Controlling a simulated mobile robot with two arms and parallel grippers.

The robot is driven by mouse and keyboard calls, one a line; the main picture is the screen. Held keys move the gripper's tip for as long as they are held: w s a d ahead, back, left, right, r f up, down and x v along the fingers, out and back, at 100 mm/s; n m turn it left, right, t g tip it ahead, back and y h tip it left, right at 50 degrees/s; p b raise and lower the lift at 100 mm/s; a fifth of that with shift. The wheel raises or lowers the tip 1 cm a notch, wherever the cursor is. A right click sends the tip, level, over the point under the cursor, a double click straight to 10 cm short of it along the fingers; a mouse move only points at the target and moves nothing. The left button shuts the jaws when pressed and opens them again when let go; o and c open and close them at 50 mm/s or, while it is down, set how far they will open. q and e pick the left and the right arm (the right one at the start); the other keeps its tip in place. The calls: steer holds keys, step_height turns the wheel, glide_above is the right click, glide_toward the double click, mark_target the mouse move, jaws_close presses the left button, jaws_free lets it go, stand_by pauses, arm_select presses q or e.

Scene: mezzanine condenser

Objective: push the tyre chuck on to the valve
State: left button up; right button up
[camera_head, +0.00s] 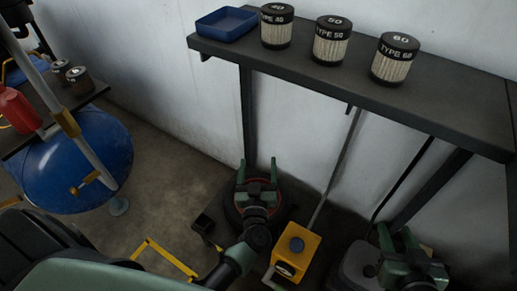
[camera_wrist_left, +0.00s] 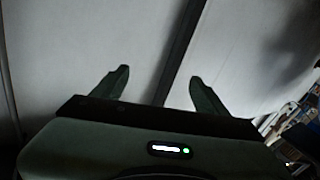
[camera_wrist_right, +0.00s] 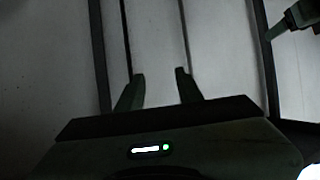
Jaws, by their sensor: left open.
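I cannot make out the tyre chuck or the valve in any view. A dark round object with a reddish rim (camera_head: 236,214), possibly a wheel, lies low near the wall, partly hidden by my left arm. My left gripper (camera_head: 257,164) is above it in the head view, fingers apart and empty. In the left wrist view the open fingers (camera_wrist_left: 157,82) face a pale wall with a dark upright behind. My right gripper (camera_head: 396,234) is at the lower right. In the right wrist view its fingers (camera_wrist_right: 158,74) are apart with only wall and thin dark lines beyond.
A dark shelf (camera_head: 350,88) on the wall carries a blue tray (camera_head: 227,23) and labelled filters (camera_head: 331,40). A yellow box with a blue knob (camera_head: 311,251) stands between my grippers. A blue tank (camera_head: 85,160) and a red can (camera_head: 18,110) are at left.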

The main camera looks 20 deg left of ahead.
arm_select(q)
step_height(320, 180, up, 6)
steer(key=p, duration=0.3)
arm_select(e)
steer(key=s+d+f+g+h, duration=0.1)
steer(key=s+d+f+g, duration=0.1)
steer(key=s+f+g, duration=0.2)
steer(key=s+d+f+g+h, duration=0.1)
steer(key=s+d+f+g, duration=0.2)
steer(key=s, duration=0.7)
steer(key=shift+s+f+g, duration=0.3)
steer(key=shift+f+g, duration=0.45)
steer(key=shift+g, duration=0.25)
arm_select(q)
steer(key=shift+d+r, duration=0.1)
steer(key=shift+d+r, duration=0.1)
